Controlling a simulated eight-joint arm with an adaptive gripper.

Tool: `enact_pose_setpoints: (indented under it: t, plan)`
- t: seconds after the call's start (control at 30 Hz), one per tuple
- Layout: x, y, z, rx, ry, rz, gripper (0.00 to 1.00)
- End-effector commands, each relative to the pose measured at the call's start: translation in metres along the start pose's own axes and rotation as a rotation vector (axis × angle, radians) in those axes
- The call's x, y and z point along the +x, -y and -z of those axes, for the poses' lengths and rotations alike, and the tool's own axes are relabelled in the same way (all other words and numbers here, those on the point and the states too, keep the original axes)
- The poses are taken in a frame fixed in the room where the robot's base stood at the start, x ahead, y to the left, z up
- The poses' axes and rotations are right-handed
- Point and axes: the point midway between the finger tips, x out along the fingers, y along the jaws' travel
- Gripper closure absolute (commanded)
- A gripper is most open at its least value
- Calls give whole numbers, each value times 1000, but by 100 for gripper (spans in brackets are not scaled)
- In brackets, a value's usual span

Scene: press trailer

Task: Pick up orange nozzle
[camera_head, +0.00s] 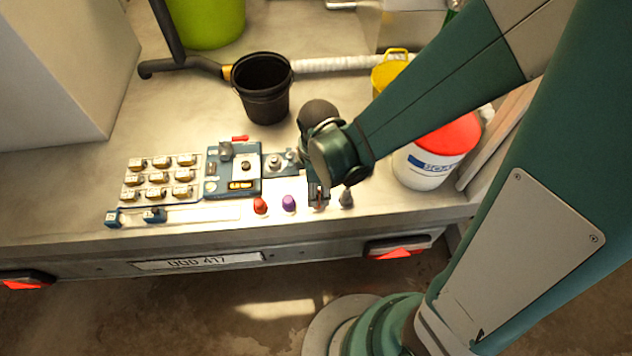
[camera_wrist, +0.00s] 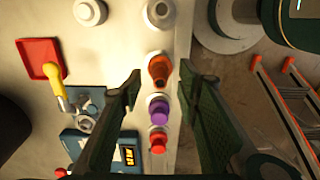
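The orange nozzle (camera_wrist: 159,73) stands in a row of nozzles in the wrist view, between a pale grey one (camera_wrist: 159,13) and a purple one (camera_wrist: 158,108). A red nozzle (camera_wrist: 158,141) is below the purple one. My gripper (camera_wrist: 160,70) is open and empty, with its dark green fingertips left and right of the orange nozzle, apart from it. In the head view my gripper (camera_head: 319,194) is low over the trailer's front edge, between the purple nozzle (camera_head: 288,203) and the grey nozzle (camera_head: 346,198). It largely hides the orange nozzle there. The red nozzle (camera_head: 260,206) is farther left.
A blue device (camera_head: 232,184) and a rack of brass parts (camera_head: 160,178) are left of my gripper. A black bucket (camera_head: 264,92) stands behind. A white bucket with a red lid (camera_head: 428,162) stands right. An orange ladder (camera_wrist: 285,115) shows in the wrist view.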

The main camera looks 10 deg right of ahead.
Motion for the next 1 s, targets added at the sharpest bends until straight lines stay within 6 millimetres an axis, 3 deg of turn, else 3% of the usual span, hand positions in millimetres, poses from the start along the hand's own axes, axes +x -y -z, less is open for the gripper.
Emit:
enact_pose_setpoints:
  t: [0.2,0.77,1.0]
  plan:
    - [10,0,0,0,0,0,67]
    - [10,0,0,0,0,0,67]
    - [10,0,0,0,0,0,98]
